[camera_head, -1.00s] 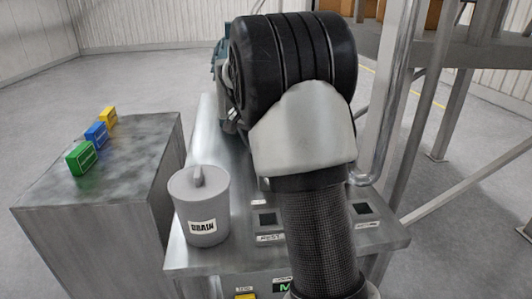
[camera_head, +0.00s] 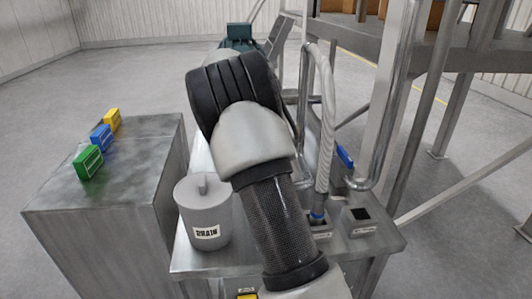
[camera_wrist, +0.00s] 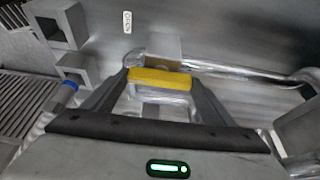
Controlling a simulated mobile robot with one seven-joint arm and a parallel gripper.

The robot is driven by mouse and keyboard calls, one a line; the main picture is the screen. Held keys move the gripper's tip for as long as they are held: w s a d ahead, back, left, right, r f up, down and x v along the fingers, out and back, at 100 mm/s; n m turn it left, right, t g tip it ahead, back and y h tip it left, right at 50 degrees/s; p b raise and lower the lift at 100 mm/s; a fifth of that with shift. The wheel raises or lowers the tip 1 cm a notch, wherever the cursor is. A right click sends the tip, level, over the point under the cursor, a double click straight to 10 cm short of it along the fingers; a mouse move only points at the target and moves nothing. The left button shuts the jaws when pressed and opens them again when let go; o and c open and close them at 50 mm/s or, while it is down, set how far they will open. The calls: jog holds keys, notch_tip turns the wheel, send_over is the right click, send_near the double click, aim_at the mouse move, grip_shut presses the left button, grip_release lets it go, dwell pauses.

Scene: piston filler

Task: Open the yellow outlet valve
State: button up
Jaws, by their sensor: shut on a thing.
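The yellow outlet valve handle (camera_wrist: 160,78) shows in the wrist view as a short yellow bar. My gripper (camera_wrist: 160,76) has one finger at each end of this bar and is shut on it. A small label (camera_wrist: 127,22) is on the metal surface beyond the handle; its lettering is too small to read surely. A metal pipe (camera_wrist: 235,70) runs to the right from beside the handle. In the head view my arm hides the gripper and the yellow handle.
A grey drain pot (camera_head: 204,212) stands on the machine's front. A hose (camera_head: 326,130) ends in a blue collar (camera_head: 317,216) beside square sockets. A blue handle (camera_head: 345,157) is farther back. Green (camera_head: 88,162), blue (camera_head: 101,138) and yellow blocks (camera_head: 112,120) sit on the left cabinet (camera_head: 60,205).

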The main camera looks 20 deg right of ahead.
dwell(0.6)
jog(key=o, duration=1)
jog(key=shift+o, duration=0.2)
jog(key=p+v, duration=0.2)
jog(key=v, duration=1.5)
jog(key=shift+r, duration=0.25)
jog(key=shift+w, duration=0.1)
